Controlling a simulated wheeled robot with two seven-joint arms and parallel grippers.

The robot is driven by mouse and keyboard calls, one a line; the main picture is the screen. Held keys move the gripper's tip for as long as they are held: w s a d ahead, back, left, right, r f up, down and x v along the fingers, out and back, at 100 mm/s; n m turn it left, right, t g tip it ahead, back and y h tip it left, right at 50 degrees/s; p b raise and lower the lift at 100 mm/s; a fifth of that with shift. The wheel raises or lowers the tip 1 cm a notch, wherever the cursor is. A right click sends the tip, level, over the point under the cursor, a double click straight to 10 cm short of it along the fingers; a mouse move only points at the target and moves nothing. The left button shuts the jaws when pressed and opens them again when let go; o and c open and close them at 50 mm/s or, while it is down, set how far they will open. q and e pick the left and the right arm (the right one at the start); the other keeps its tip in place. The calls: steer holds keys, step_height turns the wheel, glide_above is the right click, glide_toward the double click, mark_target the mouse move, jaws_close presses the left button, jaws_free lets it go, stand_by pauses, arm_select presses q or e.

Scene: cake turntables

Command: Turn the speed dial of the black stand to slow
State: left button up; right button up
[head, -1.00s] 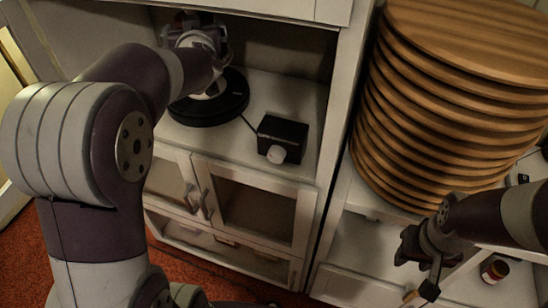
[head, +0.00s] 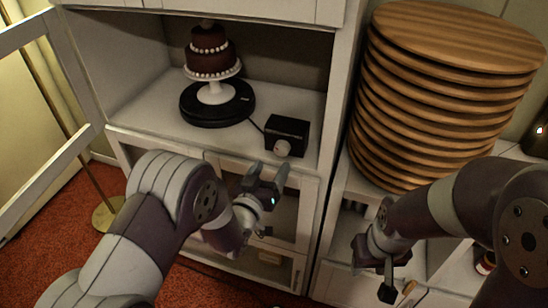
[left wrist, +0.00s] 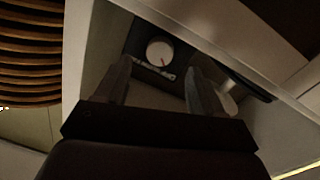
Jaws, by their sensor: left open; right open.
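The black stand (head: 187,108) is a round turntable on the cabinet shelf, with a tiered chocolate cake (head: 212,55) on a white pedestal upon it. A cable joins it to a black control box (head: 288,130) to its right. The white round speed dial (head: 282,148) is on the box's front. In the left wrist view the dial (left wrist: 159,52) shows a small red mark, ahead of the fingers. My left gripper (head: 268,177) is open and empty, in front of and below the dial, apart from it. My right gripper (head: 376,285) is open, low at the right.
A tall stack of round wooden boards (head: 440,100) stands on the counter right of the cabinet. The cabinet's side wall (head: 333,110) is close to the right of the box. Glass-fronted doors (head: 275,215) are below the shelf.

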mark_target(280, 152)
arm_select(q)
steer(key=x, duration=0.6)
steer(key=shift+a, duration=0.1)
steer(key=c, duration=1.1)
steer(key=shift+o, duration=0.2)
